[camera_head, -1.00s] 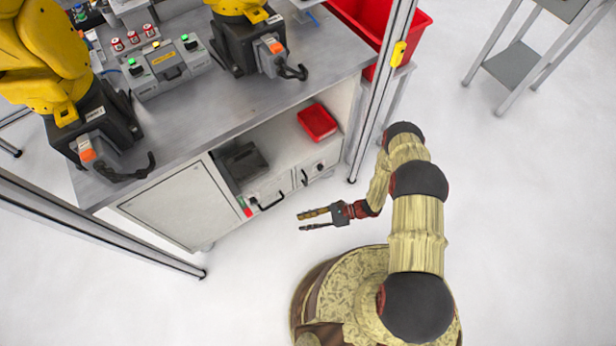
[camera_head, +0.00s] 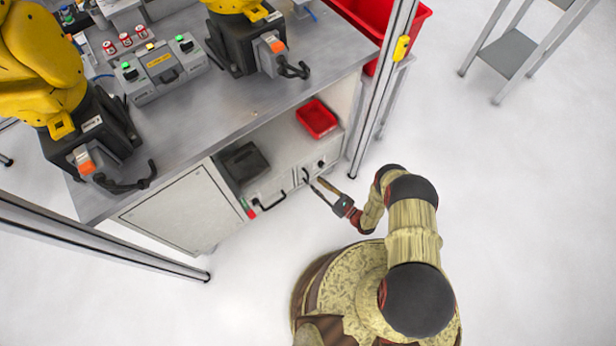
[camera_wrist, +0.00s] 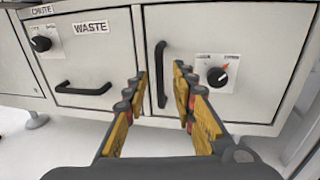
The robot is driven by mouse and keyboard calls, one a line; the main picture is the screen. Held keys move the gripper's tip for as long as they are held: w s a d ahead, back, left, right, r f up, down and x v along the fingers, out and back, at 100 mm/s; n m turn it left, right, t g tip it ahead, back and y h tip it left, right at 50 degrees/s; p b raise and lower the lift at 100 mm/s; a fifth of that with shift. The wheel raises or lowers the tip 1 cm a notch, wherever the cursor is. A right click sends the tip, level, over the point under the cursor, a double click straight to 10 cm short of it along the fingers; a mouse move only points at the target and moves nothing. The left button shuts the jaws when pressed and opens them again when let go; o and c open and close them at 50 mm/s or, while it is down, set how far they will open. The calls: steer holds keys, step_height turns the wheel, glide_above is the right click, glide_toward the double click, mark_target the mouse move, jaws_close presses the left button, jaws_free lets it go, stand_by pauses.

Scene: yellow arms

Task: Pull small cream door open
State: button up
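The small cream door (camera_wrist: 250,35) fills the right part of the wrist view, with a black vertical handle (camera_wrist: 160,72) near its left edge and a dark knob (camera_wrist: 217,77) right of it. In the head view the door (camera_head: 314,170) is at the right end of the cabinet front. It looks closed. My gripper (camera_wrist: 160,80) is open, its two yellow-padded fingers on either side of the handle in the wrist view. I cannot tell if the fingertips reach past it. In the head view my gripper (camera_head: 318,183) points at the handle.
Left of the door is a WASTE drawer (camera_wrist: 100,60) with a black horizontal handle. A red tray (camera_head: 317,119) sits on the shelf above. A metal post (camera_head: 378,100) stands right of the cabinet. The floor around my base is clear.

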mark_target(308, 177)
steer(key=b+x, duration=0.1)
steer(key=x, duration=0.5)
steer(key=shift+w+a+b, duration=0.25)
steer(key=shift+a+b, duration=0.05)
steer(key=shift+c, duration=0.6)
jaws_close()
